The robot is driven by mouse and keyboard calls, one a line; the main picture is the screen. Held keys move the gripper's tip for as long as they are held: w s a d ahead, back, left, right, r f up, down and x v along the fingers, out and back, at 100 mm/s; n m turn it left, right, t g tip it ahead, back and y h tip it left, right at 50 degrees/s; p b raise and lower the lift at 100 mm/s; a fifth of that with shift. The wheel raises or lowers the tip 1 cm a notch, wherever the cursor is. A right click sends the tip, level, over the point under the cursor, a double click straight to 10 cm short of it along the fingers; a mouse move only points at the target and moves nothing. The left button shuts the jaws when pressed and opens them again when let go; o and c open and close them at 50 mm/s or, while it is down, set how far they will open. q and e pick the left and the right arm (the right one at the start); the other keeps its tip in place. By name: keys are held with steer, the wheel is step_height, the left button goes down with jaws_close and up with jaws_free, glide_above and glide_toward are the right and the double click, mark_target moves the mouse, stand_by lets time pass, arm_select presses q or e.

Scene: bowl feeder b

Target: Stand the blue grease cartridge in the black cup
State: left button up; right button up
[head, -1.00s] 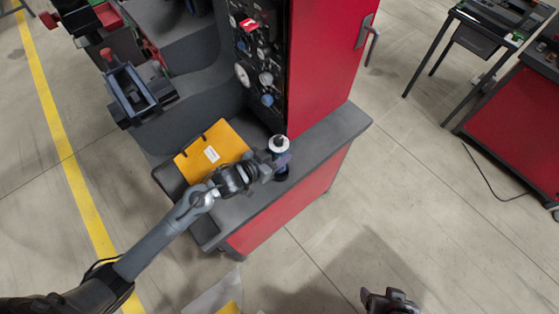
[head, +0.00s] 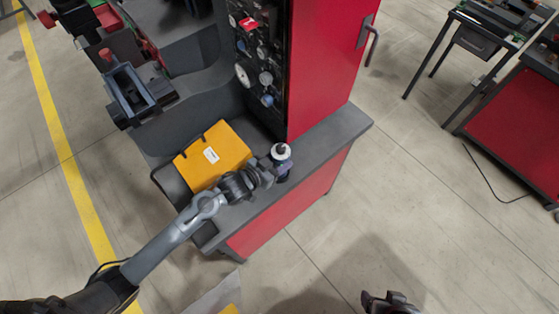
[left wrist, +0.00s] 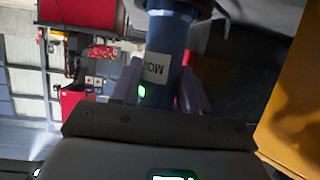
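The blue grease cartridge, with a white top (head: 281,151), stands upright over the grey ledge beside the red cabinet in the head view. In the left wrist view its blue body and white label (left wrist: 156,68) sit between the two fingers. My left gripper (head: 283,165) is shut on it from the left. The black cup cannot be made out clearly; the area under the cartridge is dark and hidden by the gripper. My right gripper (head: 368,300) is at the bottom edge, away from the ledge, and its opening is not clear.
The red cabinet (head: 330,60) and a dark panel of gauges (head: 262,75) rise behind. The ledge (head: 335,130) to the right is bare.

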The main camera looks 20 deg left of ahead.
arm_select(q)
steer(key=o, duration=0.4)
steer(key=shift+o, duration=0.2)
steer(key=shift+r, duration=0.15)
steer(key=s+a+r+n+g+y, duration=0.1)
steer(key=s+g, duration=0.2)
steer(key=s, duration=0.6)
steer(key=s+a+r+n+g+y+p, duration=0.1)
steer(key=s+a+g+y, duration=0.1)
steer(key=s, duration=0.7)
steer(key=s+a+r+g+y, duration=0.1)
steer(key=s+a+g+y, duration=0.1)
steer(key=s, duration=0.7)
steer(key=shift+s+a+r+n+g+p, duration=0.25)
steer(key=shift+n+g+p, duration=0.15)
steer(key=shift+g, duration=0.5)
step_height(320, 180, up, 26)
steer(key=p, duration=2.6)
steer(key=shift+r, duration=0.2)
